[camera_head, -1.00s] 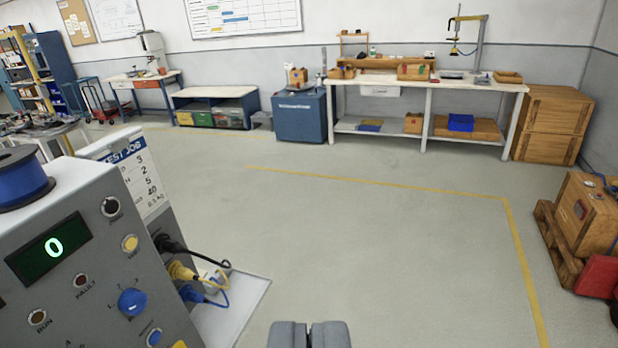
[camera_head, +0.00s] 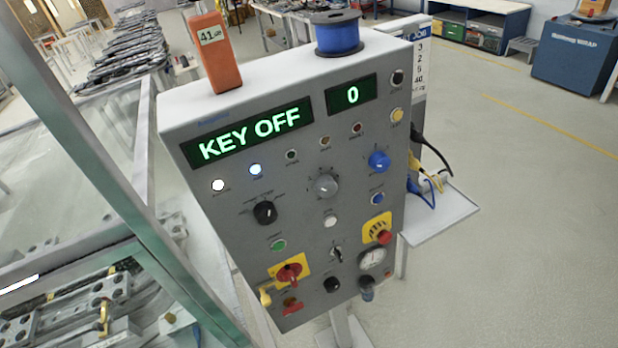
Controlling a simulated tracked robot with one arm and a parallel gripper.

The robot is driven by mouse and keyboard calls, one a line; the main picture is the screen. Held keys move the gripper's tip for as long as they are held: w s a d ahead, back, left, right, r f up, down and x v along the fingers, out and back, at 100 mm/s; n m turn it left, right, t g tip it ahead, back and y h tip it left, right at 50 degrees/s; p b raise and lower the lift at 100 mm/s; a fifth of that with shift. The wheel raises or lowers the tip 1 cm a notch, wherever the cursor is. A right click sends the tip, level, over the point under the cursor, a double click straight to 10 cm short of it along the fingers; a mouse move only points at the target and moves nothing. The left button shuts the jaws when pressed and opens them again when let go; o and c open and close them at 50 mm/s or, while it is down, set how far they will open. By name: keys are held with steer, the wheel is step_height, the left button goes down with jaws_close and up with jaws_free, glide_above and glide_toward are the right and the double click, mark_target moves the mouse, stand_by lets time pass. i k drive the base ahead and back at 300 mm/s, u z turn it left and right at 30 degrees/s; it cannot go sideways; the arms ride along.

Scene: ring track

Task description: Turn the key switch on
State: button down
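The grey control panel (camera_head: 225,240) stands tilted in the middle of the view on a pedestal. Its green display (camera_head: 252,131) reads KEY OFF. A small round switch with a dark lever or key (camera_head: 337,254) sits in the lower middle of the face. It may be the key switch, but it is too small to be sure. Around it are a white button (camera_head: 330,221), a black knob (camera_head: 332,284) and a red-and-yellow rotary switch (camera_head: 289,273). My gripper is not in view.
An orange block (camera_head: 218,60) and a blue spool (camera_head: 338,35) stand on the panel top. A metal-framed clear guard (camera_head: 110,180) is close on the left. Cables and a side shelf (camera_head: 441,212) stick out at right.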

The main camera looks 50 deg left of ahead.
mark_target(335, 250)
steer(key=u, duration=0.45)
steer(key=k, duration=0.75)
steer(key=u, duration=0.35)
